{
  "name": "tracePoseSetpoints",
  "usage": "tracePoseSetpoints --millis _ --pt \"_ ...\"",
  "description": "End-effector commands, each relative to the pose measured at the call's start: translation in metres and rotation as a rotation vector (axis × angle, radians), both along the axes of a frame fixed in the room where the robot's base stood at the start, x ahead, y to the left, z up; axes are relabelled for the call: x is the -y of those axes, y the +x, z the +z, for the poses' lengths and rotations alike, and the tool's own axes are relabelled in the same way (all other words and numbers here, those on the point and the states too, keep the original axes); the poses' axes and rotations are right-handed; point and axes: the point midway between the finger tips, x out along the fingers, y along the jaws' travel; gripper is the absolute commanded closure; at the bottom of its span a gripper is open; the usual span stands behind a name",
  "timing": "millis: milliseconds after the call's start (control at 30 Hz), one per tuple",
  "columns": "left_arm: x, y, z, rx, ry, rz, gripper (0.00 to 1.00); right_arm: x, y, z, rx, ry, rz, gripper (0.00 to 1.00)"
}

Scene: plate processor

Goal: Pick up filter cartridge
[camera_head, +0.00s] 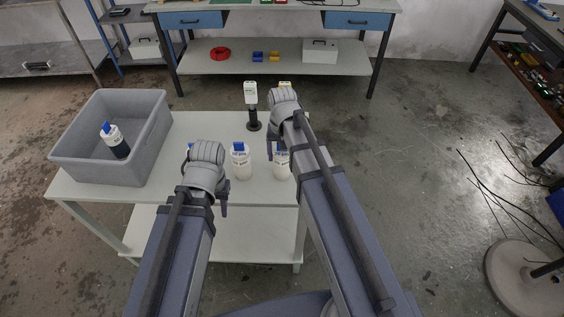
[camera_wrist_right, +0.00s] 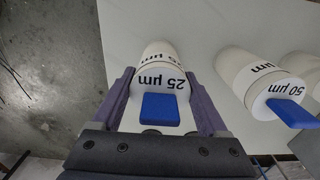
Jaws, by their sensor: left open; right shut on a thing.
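In the right wrist view my right gripper (camera_wrist_right: 160,88) is shut on a white filter cartridge (camera_wrist_right: 160,56) marked 25 µm, with a blue tab. Its top lies between the two fingers. In the head view this appears to be the rightmost white cartridge (camera_head: 281,166), partly hidden by my right arm. A second cartridge (camera_wrist_right: 248,74), marked 50 µm, stands beside it; it is the middle one (camera_head: 241,162) in the head view. My left gripper (camera_head: 206,186) is open over the table's front, with another blue-topped cartridge (camera_head: 190,147) mostly hidden behind it.
A grey crate (camera_head: 75,148) on the table's left holds a dark-bodied, blue-topped cartridge (camera_head: 114,140). A white-topped black cartridge (camera_head: 252,106) stands at the table's back. The white table (camera_head: 190,123) has bare room between crate and cartridges.

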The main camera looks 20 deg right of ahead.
Motion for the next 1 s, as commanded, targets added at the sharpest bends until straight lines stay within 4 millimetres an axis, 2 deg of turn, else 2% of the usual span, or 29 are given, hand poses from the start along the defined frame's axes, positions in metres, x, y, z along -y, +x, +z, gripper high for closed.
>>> tracePoseSetpoints --millis 267,467,667,1000 --pt "0.000 0.000 0.000 0.000 0.000 0.000 0.59 0.000 0.000 0.000 0.000 0.000 0.000 0.86" --pt "0.000 0.000 0.008 0.000 0.000 0.000 0.59 0.000 0.000 0.008 0.000 0.000 0.000 0.86" --pt "0.000 0.000 0.029 0.000 0.000 0.000 0.59 0.000 0.000 0.029 0.000 0.000 0.000 0.86" --pt "0.000 0.000 0.082 0.000 0.000 0.000 0.59 0.000 0.000 0.082 0.000 0.000 0.000 0.86"
